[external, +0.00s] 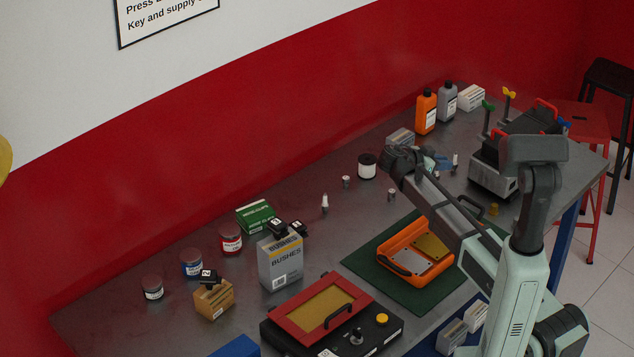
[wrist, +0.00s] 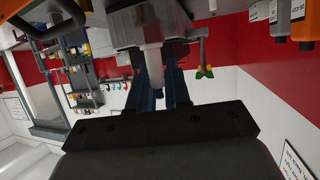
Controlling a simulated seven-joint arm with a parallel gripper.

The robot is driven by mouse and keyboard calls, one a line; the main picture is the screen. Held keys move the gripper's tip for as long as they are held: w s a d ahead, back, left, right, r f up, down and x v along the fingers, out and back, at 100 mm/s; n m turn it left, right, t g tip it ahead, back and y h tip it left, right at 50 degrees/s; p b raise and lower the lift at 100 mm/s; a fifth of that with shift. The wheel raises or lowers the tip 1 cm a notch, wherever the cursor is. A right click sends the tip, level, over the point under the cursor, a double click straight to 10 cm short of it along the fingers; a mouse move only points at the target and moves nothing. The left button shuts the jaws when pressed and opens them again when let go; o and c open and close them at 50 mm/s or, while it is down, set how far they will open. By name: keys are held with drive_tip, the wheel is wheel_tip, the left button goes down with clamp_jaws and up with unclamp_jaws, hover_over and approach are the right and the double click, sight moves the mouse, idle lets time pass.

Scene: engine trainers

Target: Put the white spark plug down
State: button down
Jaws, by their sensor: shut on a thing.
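In the wrist view, a white spark plug (wrist: 150,62) is between the dark blue fingers of my gripper (wrist: 161,82), which is shut on it. Its narrower end points toward the gripper's body. In the external view, my gripper (external: 443,163) is low over the far right part of the bench, partly behind my wrist. A small white plug-like thing (external: 455,161) shows just to its right; I cannot tell if it is the held one. Another white spark plug (external: 325,203) stands upright on the bench (external: 290,205), left of my arm.
An orange tray (external: 390,262) lies on a green mat (external: 367,274) below my arm. A dark-lidded white jar (external: 367,168) and small metal parts are nearby. Orange and grey bottles (external: 426,112) and an engine trainer (external: 490,178) stand at the far end. Bare bench surrounds the standing plug.

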drive_tip(key=shift+r, duration=1)
wheel_tip(320, 180, up, 4)
drive_tip(key=n+t+y, duration=0.4)
drive_tip(key=n+y, duration=1.5)
hover_over(257, 210)
drive_tip(key=shift+f, duration=4.6)
drive_tip(key=c, duration=1.5)
unclamp_jaws()
drive_tip(key=shift+f, duration=0.15)
drive_tip(key=shift+c, duration=0.2)
drive_tip(key=o, duration=0.5)
drive_tip(key=shift+c, duration=0.2)
